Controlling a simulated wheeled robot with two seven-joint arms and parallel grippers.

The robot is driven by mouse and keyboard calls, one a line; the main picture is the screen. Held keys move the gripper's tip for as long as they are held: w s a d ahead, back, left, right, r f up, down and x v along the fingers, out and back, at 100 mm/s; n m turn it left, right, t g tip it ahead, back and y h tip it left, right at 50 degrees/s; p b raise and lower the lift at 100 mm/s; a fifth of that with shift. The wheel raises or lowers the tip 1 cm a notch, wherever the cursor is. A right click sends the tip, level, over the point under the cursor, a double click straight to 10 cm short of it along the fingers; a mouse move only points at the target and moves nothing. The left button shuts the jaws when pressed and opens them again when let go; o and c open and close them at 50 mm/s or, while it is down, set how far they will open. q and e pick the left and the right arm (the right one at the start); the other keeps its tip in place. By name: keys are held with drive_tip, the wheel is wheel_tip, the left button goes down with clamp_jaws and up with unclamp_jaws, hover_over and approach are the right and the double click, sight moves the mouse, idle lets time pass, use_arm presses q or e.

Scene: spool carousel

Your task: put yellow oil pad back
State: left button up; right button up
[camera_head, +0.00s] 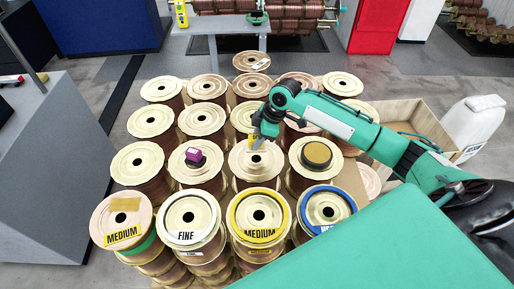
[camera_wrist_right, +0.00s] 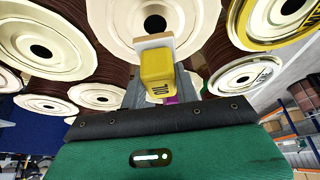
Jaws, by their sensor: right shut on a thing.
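The yellow oil pad (camera_wrist_right: 157,72), a small yellow block with a pale plate at one end, is held between the fingers of my right gripper (camera_wrist_right: 163,92). My left gripper is out of view.
Several copper spools with cream flanges (camera_head: 127,164) stand close together. A purple object (camera_head: 194,155) sits on one and a dark round disc (camera_head: 317,154) on another. Front spools carry labelled rings, such as yellow MEDIUM (camera_head: 259,234). A cardboard box (camera_head: 420,118) stands at right.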

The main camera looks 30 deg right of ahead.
wheel_tip(320, 180, down, 6)
drive_tip(key=shift+r+p, duration=0.2)
drive_tip(key=shift+p, duration=0.2)
drive_tip(key=shift+f, duration=0.1)
drive_tip(key=shift+f, duration=0.1)
drive_tip(key=o, duration=0.9)
drive_tip(key=b+v, duration=0.2)
drive_tip(key=v, duration=1)
